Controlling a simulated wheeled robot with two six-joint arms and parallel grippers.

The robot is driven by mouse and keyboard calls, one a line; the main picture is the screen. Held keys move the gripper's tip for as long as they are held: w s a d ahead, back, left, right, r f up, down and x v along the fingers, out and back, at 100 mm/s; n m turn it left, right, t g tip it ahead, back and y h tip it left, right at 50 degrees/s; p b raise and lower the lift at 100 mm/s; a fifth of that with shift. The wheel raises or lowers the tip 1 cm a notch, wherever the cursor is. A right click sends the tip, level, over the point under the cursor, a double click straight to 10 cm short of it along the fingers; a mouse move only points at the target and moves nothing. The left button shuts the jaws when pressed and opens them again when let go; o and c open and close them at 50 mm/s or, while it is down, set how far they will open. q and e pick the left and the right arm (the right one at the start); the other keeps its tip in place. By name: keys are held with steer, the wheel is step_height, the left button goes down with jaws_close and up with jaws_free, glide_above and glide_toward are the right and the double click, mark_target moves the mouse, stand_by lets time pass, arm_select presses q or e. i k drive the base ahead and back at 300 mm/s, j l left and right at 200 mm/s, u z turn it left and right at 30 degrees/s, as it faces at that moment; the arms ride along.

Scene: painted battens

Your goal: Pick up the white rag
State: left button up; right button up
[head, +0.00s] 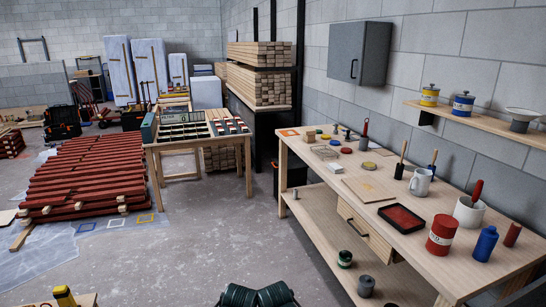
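A small flat white item (335,168), which looks like a folded rag, lies on the workbench (330,185) on the right. It is too small to be sure that it is cloth. It lies behind a thin wooden board (368,188) and in front of a wire rack (325,152).
A wall cabinet (359,53) hangs above. Red battens (88,175) are stacked at left. Grey floor between is mostly clear.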

mark_target(336, 168)
steer(key=i+z, duration=0.1)
steer(key=i, duration=0.45)
steer(key=i+j+z, duration=0.15)
steer(key=i, duration=0.4)
steer(key=i+j+z, duration=0.1)
steer(key=i, duration=0.45)
steer(key=i+j+z, duration=0.35)
steer(key=i+z, duration=0.15)
steer(key=i+j+z, duration=0.45)
steer(key=i+j, duration=0.1)
steer(key=i, duration=0.1)
